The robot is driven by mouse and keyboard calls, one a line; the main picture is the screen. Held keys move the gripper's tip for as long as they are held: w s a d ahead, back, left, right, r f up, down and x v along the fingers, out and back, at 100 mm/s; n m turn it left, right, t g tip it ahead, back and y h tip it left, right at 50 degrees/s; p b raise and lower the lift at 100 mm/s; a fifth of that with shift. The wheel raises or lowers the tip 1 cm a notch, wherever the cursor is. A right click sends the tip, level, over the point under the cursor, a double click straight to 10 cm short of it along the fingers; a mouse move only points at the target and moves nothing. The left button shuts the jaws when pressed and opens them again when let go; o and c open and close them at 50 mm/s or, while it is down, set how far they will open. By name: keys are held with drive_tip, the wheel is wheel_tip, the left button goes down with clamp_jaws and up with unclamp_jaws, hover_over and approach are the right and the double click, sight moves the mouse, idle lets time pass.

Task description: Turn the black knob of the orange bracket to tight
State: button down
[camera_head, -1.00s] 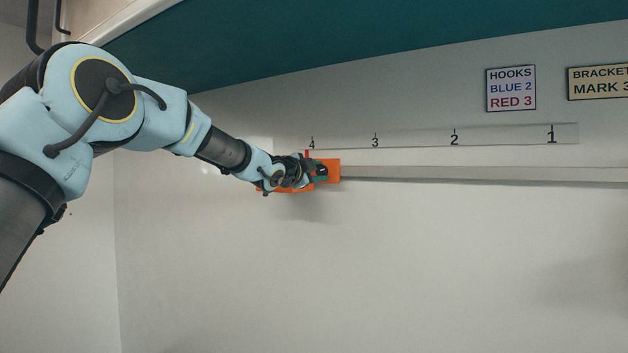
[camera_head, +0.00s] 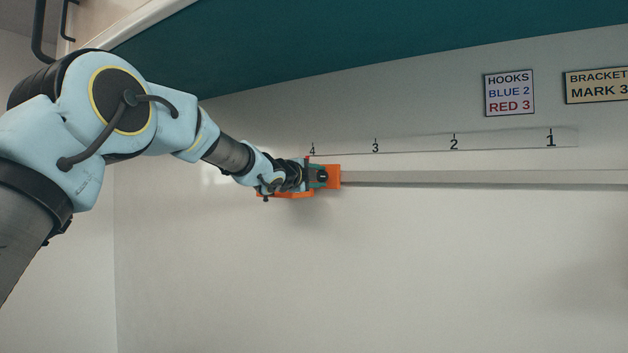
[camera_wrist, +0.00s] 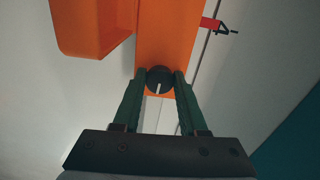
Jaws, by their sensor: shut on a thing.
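The orange bracket (camera_head: 333,168) sits on the wall rail near mark 4 in the head view. In the wrist view its orange plate (camera_wrist: 165,35) fills the upper middle. The black knob (camera_wrist: 160,84) is on the plate's near end, and its white line points down toward my palm, slightly left. The green fingers of my gripper (camera_wrist: 160,74) stand on either side of the knob and are shut on it. In the head view the knob (camera_head: 322,176) is small, and any tight or loose marking is not readable.
A grey rail (camera_head: 480,178) runs right from the bracket along the wall, under a number strip (camera_head: 415,147). Signs (camera_head: 509,92) hang upper right. The wall below is clear.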

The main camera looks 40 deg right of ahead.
drive_tip(key=shift+s+r, duration=0.15)
drive_tip(key=shift+r, duration=0.25)
drive_tip(key=c, duration=0.7)
unclamp_jaws()
drive_tip(key=shift+d, duration=0.1)
drive_tip(key=shift+o, duration=1.2)
drive_tip(key=shift+f, duration=0.25)
drive_tip(key=b+v, duration=0.3)
drive_tip(key=v, duration=0.7)
drive_tip(key=shift+a, duration=0.4)
